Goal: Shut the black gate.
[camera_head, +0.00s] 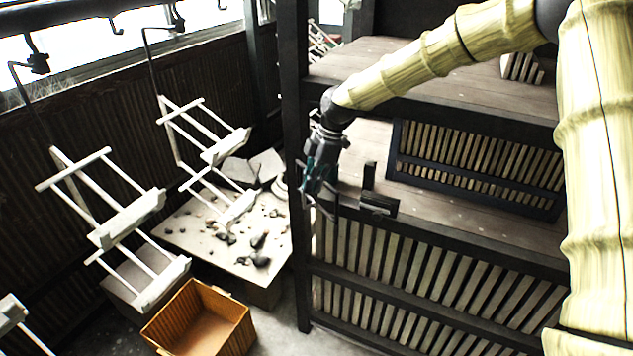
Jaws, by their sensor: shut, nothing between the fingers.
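The black gate (478,166) appears to be the black-framed panel with pale slats on the middle deck at right. It stands tilted in the picture and set back from the deck's front edge; I cannot tell how far open it is. My gripper (318,205) is left of the gate and apart from it, beside the black corner post, pointing down. Its fingers are shut and hold nothing. A small black bracket or latch piece (378,200) sits just right of my gripper at the deck edge.
A black post (295,120) stands close left of my gripper. Pale hanging racks (120,220) hang from hooks at left. An orange crate (205,318) is on the floor, and a pale table (200,232) holds scattered dark lumps. Slatted fencing (430,285) closes the lower level.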

